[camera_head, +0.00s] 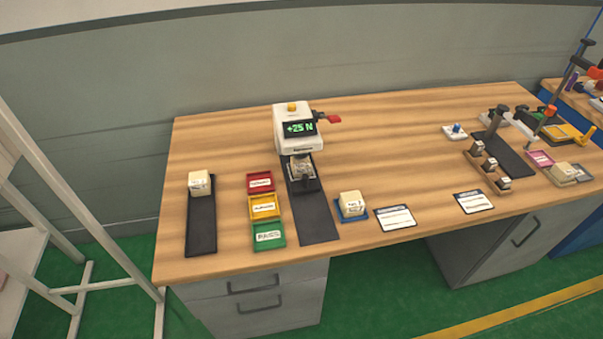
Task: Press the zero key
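A white tester (293,133) stands toward the back of the wooden table, left of the middle. Its dark display (299,129) shows green characters that look like "+25 N". An orange-yellow button (292,106) sits on top of the tester; I cannot read a label on it, so I cannot tell whether it is the zero key. A red-ended lever (332,119) sticks out to the right. A pale block (301,168) sits under the tester's head on its dark base. Neither of my grippers is in view.
Red (261,182), yellow (263,207) and green (268,236) trays stand left of the tester. A pale block (199,183) sits on a black strip (201,230); another block (351,203) sits on a blue tray. Cards lie to the right. The table's back centre is clear.

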